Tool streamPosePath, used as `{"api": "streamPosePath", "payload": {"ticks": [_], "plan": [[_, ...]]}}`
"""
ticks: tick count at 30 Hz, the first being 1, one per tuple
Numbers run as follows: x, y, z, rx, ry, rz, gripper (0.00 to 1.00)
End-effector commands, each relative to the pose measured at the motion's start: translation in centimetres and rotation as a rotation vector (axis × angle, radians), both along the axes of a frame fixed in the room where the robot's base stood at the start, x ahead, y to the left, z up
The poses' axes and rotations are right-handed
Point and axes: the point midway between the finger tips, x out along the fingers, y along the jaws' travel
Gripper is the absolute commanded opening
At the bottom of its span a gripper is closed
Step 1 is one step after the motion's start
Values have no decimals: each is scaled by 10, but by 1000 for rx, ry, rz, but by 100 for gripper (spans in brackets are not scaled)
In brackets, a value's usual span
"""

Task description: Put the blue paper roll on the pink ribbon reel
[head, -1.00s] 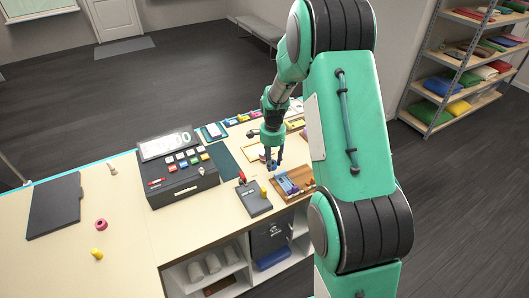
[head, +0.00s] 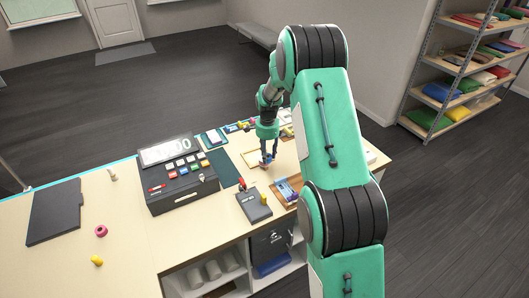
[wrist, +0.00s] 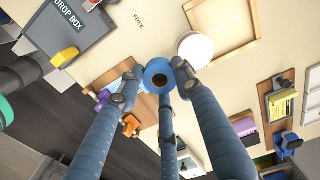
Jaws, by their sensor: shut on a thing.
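The blue paper roll (wrist: 151,68), a blue ring with a dark centre hole, sits between my fingertips (wrist: 155,80) in the wrist view. My gripper (head: 267,160) is shut on it. The pink ribbon reel (head: 101,231) lies on the left part of the table, well away from my gripper. It does not show in the wrist view.
A dark cash register (head: 180,187) stands between my gripper and the reel. A grey drop box (head: 253,206) is nearer the front, with the wooden tray (head: 277,188) beside it. A yellow object (head: 97,260) and a dark flat panel (head: 55,211) flank the reel. Bare tabletop surrounds the reel.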

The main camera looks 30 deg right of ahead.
Motion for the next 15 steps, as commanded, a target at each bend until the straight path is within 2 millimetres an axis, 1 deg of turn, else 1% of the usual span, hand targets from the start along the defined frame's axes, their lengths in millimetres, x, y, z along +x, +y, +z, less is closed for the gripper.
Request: {"api": "streamPosePath", "payload": {"ticks": [1, 9, 15], "plan": [[8, -2, -1, -1, -1, 0, 15], [41, -13, -4, -1, -1, 0, 15], [57, -18, -6, 0, -1, 0, 15]]}}
